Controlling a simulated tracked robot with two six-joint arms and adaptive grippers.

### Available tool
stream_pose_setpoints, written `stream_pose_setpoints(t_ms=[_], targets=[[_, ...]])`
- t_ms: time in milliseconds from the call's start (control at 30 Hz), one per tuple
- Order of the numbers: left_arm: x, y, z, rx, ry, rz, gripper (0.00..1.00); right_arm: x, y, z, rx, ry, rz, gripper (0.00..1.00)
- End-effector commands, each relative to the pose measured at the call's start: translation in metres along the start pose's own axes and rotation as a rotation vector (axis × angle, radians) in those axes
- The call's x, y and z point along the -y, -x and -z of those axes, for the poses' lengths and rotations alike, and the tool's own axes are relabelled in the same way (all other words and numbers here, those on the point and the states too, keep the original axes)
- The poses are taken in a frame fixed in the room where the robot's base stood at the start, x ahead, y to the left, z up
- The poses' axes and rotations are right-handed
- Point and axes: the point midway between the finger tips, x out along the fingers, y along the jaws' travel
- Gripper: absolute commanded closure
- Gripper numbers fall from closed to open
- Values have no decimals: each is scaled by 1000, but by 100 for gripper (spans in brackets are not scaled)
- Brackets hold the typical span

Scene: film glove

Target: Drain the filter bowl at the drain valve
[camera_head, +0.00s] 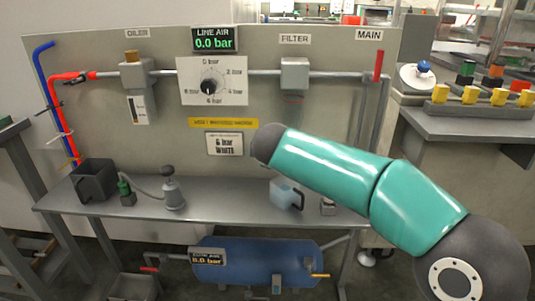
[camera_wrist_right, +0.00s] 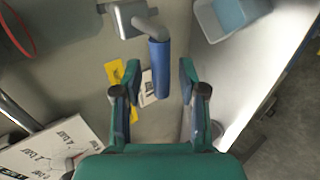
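My teal right arm rises across the lower right and hides part of the panel. My right gripper (camera_wrist_right: 154,85) shows in the wrist view with its two fingers apart. A blue cylinder (camera_wrist_right: 160,68) on a bent grey stem from a grey block (camera_wrist_right: 127,20) appears in the gap between them; contact is not visible. Whether this is the drain valve, I cannot tell. My left gripper is not in view.
The LINE AIR display (camera_head: 214,40) reads 0.0 bar above a round dial (camera_head: 210,86). An open dark box (camera_head: 93,181), a pump-like can (camera_head: 173,190) and a pale jug (camera_head: 286,195) stand on the bench (camera_head: 140,207). A blue tank (camera_head: 255,263) lies below. A red handle (camera_head: 378,66) is under MAIN.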

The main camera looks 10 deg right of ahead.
Motion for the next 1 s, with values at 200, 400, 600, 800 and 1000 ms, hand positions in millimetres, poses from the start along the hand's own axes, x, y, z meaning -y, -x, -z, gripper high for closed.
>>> stream_pose_setpoints(t_ms=[200,400,600,800,1000], targets=[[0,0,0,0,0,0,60,0,1,0,-1,0,1,59],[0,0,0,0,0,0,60,0,19,1,-3,1,-1,59],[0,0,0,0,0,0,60,-1,58,1,-4,0,-2,59],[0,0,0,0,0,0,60,-1,94,2,-3,0,-2,59],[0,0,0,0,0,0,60,0,114,2,-1,0,1,59]])
